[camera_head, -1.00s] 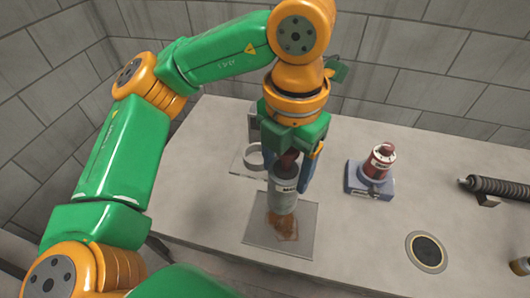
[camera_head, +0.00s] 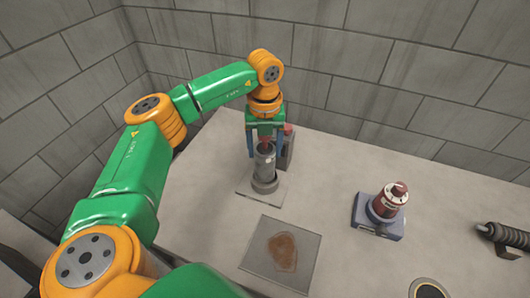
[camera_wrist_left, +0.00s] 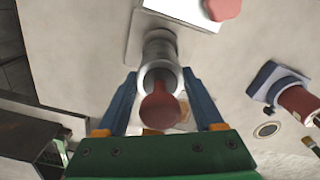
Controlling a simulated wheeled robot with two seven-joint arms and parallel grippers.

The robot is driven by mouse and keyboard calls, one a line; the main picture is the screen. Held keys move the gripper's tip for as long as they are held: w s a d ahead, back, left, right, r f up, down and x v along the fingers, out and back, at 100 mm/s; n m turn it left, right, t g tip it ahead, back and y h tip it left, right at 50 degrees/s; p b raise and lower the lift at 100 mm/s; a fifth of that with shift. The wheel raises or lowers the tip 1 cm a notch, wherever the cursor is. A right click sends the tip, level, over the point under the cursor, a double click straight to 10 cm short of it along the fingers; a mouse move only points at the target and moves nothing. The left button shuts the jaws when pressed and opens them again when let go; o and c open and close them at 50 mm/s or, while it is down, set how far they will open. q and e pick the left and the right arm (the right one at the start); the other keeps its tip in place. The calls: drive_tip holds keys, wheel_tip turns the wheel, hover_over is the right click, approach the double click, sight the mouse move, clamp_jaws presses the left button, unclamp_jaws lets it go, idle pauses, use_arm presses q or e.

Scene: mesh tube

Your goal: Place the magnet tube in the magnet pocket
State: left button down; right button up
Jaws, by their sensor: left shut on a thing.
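The grey tube with a dark red knob (camera_head: 264,162) is upright in my left gripper (camera_head: 265,150). I take it to be the magnet tube. The gripper's blue fingers are on either side of its upper part. In the left wrist view the red knob (camera_wrist_left: 160,110) sits between the fingers of the left gripper (camera_wrist_left: 158,84). The tube's lower end is at a grey ring (camera_head: 265,185) on a pale plate (camera_head: 250,192), which looks like the magnet pocket. I cannot tell how deep the tube sits in it. My right gripper is out of view.
A grey post (camera_head: 287,152) with a red top stands just behind the tube. A grey mat (camera_head: 300,252) with a rusty patch lies in front. A red cylinder (camera_head: 388,201) on a blue base (camera_head: 376,225) and a dark ribbed rod (camera_head: 503,236) are farther right.

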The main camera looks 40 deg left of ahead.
use_arm(q)
wheel_tip(320, 180, down, 3)
drive_tip(key=shift+r+p, duration=0.15)
drive_tip(key=shift+p, duration=0.55)
drive_tip(key=shift+f, duration=0.5)
unclamp_jaws()
drive_tip(key=shift+w+r, duration=0.1)
drive_tip(key=shift+r, duration=0.2)
wheel_tip(320, 180, up, 12)
drive_tip(key=shift+f+b, duration=0.1)
drive_tip(key=shift+b, duration=0.95)
